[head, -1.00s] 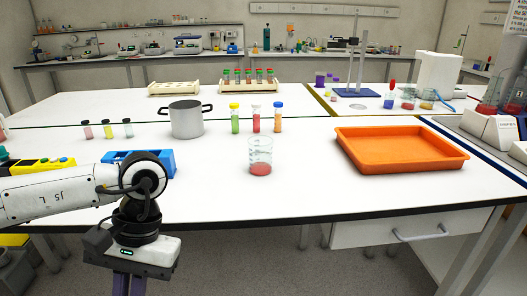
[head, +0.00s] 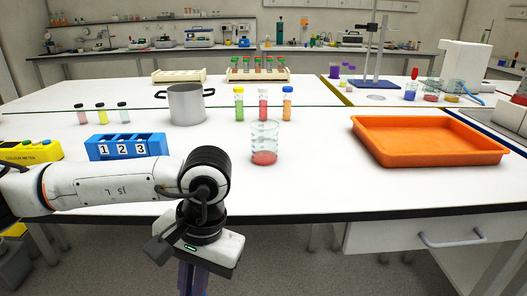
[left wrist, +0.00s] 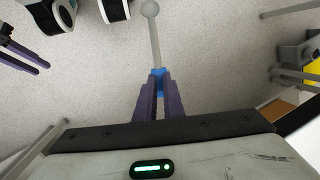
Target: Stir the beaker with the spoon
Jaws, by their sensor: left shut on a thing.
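The glass beaker (head: 265,143) stands upright on the white bench near its front edge, with red liquid at the bottom. My left gripper (head: 193,280) hangs in front of the bench edge, below and left of the beaker, pointing down. In the left wrist view my left gripper (left wrist: 158,98) is shut on the spoon (left wrist: 155,40), a pale rod with a blue part at the fingers and a round end. The head view does not show the spoon. My right gripper (left wrist: 42,67) shows at the upper left of the left wrist view; its opening is unclear.
An orange tray (head: 428,163) lies right of the beaker. Capped vials (head: 263,104) and a metal pot (head: 187,104) stand behind it. A blue numbered rack (head: 125,146) and a yellow colour meter (head: 30,150) are at the left. A drawer (head: 415,236) sits under the bench.

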